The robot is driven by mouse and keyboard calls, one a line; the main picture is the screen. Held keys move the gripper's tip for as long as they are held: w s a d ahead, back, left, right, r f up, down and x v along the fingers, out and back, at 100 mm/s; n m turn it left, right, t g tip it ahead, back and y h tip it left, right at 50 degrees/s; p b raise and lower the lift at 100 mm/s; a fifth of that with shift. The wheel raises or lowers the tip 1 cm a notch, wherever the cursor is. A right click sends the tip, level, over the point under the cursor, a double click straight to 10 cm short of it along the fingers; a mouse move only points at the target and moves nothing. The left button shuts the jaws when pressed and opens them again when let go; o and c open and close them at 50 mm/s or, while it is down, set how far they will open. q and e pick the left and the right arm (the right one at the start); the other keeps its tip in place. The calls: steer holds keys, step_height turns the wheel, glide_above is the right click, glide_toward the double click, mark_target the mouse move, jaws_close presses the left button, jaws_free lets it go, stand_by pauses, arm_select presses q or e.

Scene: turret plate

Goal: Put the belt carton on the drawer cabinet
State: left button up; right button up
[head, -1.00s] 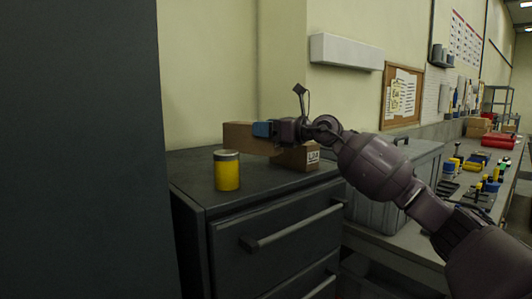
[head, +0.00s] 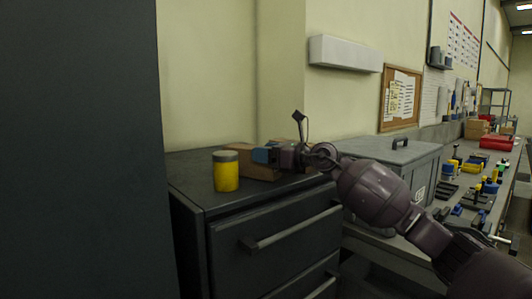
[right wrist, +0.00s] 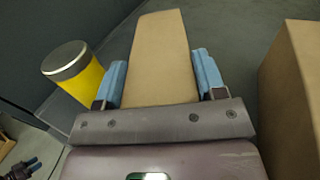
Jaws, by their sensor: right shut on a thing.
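My right gripper (head: 264,155) is shut on a brown carton (head: 262,173), which I take to be the belt carton. In the right wrist view the carton (right wrist: 157,58) sits between the two blue fingers (right wrist: 160,82). The carton is low over the top of the dark drawer cabinet (head: 204,192), beside the yellow jar. I cannot tell for certain whether its underside touches the top. My left gripper does not show.
A yellow jar with a grey lid (head: 226,171) stands on the cabinet, left of the carton; it also shows in the right wrist view (right wrist: 74,70). Another brown box (right wrist: 296,95) is close on the right there. A grey case (head: 400,165) stands right of the cabinet.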

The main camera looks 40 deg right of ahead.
steer(key=o, duration=1.1)
steer(key=shift+s+r, duration=0.1)
steer(key=shift+v, duration=5.9)
